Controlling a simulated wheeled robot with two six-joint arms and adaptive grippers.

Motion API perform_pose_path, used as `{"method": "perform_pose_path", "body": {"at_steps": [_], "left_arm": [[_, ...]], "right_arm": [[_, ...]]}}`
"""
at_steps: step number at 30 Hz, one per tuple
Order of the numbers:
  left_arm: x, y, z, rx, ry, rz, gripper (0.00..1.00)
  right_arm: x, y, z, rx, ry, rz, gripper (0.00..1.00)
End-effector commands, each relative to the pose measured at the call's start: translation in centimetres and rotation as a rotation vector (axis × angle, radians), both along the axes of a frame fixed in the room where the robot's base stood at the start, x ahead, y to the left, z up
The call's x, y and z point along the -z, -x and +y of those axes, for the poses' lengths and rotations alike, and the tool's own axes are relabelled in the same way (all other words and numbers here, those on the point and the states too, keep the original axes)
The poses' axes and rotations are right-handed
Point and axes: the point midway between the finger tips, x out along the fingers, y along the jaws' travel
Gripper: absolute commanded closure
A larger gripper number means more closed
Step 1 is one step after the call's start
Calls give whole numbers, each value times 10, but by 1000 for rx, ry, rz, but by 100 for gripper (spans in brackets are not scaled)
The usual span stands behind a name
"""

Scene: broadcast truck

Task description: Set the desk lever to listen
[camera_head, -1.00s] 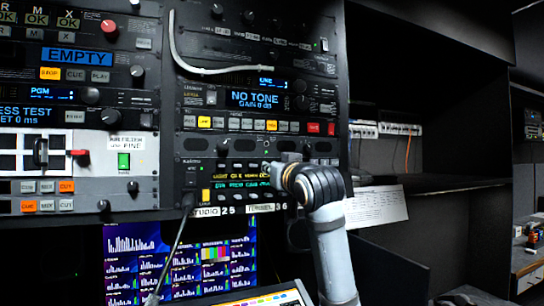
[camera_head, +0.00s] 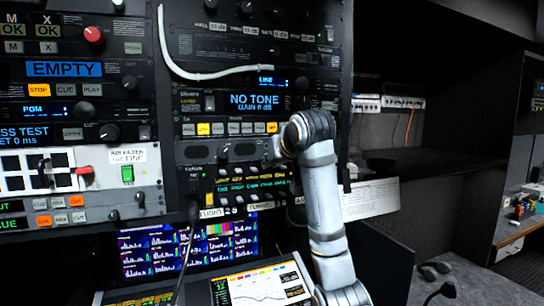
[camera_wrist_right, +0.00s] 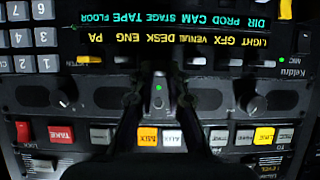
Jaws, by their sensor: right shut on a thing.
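The intercom panel (camera_head: 243,185) sits low in the middle rack in the head view, with rows of green and yellow name labels. In the right wrist view the panel is upside down, and the DESK label (camera_wrist_right: 160,40) is at the top centre. The desk lever (camera_wrist_right: 160,74) stands just below that label in the picture. My right gripper (camera_wrist_right: 159,92) is shut on it, with a dark finger on each side. My right gripper (camera_head: 272,153) also shows at the panel's upper right in the head view. The lever's exact setting is hard to tell. My left gripper is out of view.
Neighbouring levers stand close on both sides, such as the VENUE lever (camera_wrist_right: 195,61) and the ENG lever (camera_wrist_right: 122,60). A row of lit buttons (camera_wrist_right: 148,137) and round knobs (camera_wrist_right: 66,99) are near the fingers.

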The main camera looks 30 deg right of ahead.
Motion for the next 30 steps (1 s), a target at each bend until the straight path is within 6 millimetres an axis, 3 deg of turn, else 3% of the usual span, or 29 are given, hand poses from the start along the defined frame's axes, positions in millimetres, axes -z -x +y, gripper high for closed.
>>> {"method": "perform_pose_path", "body": {"at_steps": [12, 13, 14, 23, 26, 30], "left_arm": [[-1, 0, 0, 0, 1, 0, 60], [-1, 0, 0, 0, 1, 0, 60], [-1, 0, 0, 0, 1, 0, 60], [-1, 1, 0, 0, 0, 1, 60], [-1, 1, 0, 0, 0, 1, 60], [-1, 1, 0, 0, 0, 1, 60]], "right_arm": [[0, 0, 0, 0, -1, 5, 100], [0, 0, 0, 0, -1, 5, 82], [0, 0, 0, 0, -1, 4, 78], [-1, 0, 0, 0, -2, 4, 76], [-10, 0, 0, 0, -3, 1, 76], [-39, 0, 1, -1, -4, 0, 76]]}}
